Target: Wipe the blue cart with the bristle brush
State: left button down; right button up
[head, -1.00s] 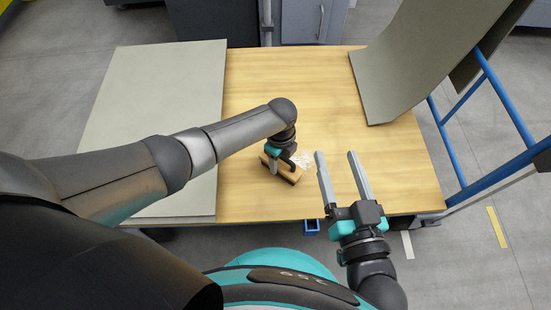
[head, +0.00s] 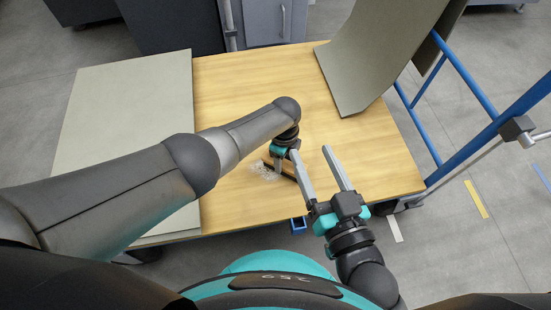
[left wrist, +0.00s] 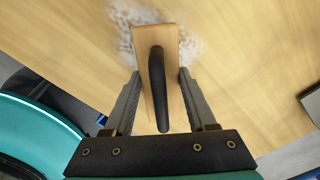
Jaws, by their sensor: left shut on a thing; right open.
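The blue cart has a wooden top (head: 245,90) and a blue frame (head: 468,80) at the right. My left gripper (head: 284,158) is low over the front middle of the top. In the left wrist view its fingers (left wrist: 158,78) are shut on the bristle brush (left wrist: 155,42), a wooden block with a black handle. In the head view the brush is mostly hidden by the gripper and my right fingers. A whitish speckled patch (head: 264,171) lies on the top, left of the brush. My right gripper (head: 312,150) is open and empty, right of the left one.
A flat grey-green board (head: 125,110) covers the cart's left part. A bent grey-green sheet (head: 370,55) stands at the back right, near the blue frame. Dark grey cabinets (head: 170,28) stand behind the cart. The middle of the top is clear.

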pick_arm(q)
jog(key=shift+w, duration=0.35)
jog(key=shift+w+a, duration=0.1)
jog(key=shift+w, duration=0.25)
jog(key=shift+a+f, duration=0.1)
